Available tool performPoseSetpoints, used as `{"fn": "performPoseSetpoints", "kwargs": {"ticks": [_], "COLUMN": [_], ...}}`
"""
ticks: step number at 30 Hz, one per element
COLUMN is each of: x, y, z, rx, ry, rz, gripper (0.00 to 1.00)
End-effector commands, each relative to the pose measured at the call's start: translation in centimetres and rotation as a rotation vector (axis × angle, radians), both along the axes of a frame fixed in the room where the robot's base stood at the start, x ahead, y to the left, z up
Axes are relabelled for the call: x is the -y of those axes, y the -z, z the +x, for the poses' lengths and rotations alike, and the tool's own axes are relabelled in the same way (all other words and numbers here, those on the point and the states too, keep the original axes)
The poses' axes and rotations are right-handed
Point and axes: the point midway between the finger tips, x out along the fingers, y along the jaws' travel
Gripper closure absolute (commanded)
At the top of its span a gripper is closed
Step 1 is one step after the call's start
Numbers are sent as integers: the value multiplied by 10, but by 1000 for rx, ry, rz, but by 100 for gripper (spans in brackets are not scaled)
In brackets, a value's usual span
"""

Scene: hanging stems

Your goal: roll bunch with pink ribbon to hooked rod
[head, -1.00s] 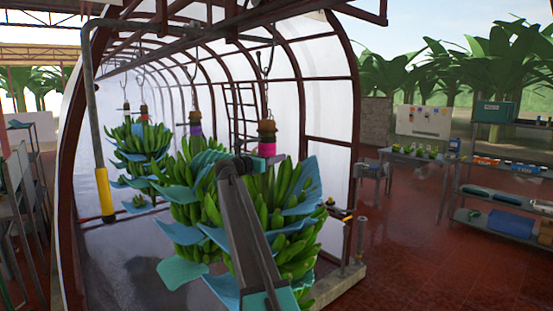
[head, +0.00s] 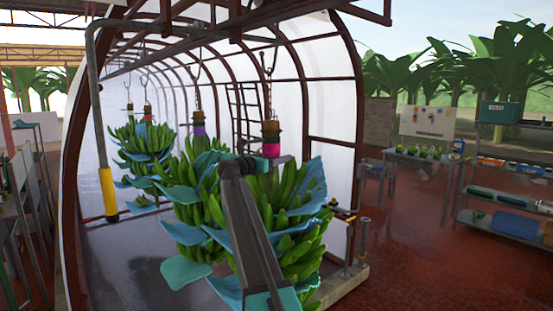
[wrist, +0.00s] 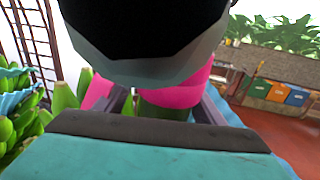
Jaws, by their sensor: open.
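The bunch with the pink ribbon (head: 271,150) hangs upright from a chain in the middle of the head view, with green fruit and blue sheets between the hands. My gripper (head: 265,160) is at the stem, at the ribbon's height. In the wrist view, the open jaws (wrist: 160,106) lie on either side of the stem, and the pink ribbon (wrist: 183,94) shows between and behind them. I cannot tell whether they touch it. The hooked rod (head: 93,100), a grey bent pipe with a yellow sleeve, hangs at the left of the head view.
A bunch with a purple ribbon (head: 198,130) hangs close on the left. More bunches (head: 143,145) hang farther back, left. The arched tunnel frame (head: 357,110) stands close around. A table (head: 420,158) and shelf rack (head: 500,190) stand at right, beyond clear red floor.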

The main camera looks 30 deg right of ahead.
Motion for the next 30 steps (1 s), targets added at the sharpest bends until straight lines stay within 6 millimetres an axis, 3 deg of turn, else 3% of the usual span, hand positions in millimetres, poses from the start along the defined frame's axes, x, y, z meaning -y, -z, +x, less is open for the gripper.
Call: {"fn": "performPoseSetpoints", "kwargs": {"ticks": [8,24,30], "x": [-21,-100,-121], "y": [2,3,1], "z": [-9,-38,-45], "rx": [1,0,-1], "ry": [-1,0,1], "rz": [-1,-1,-1], "gripper": [37,37,37]}}
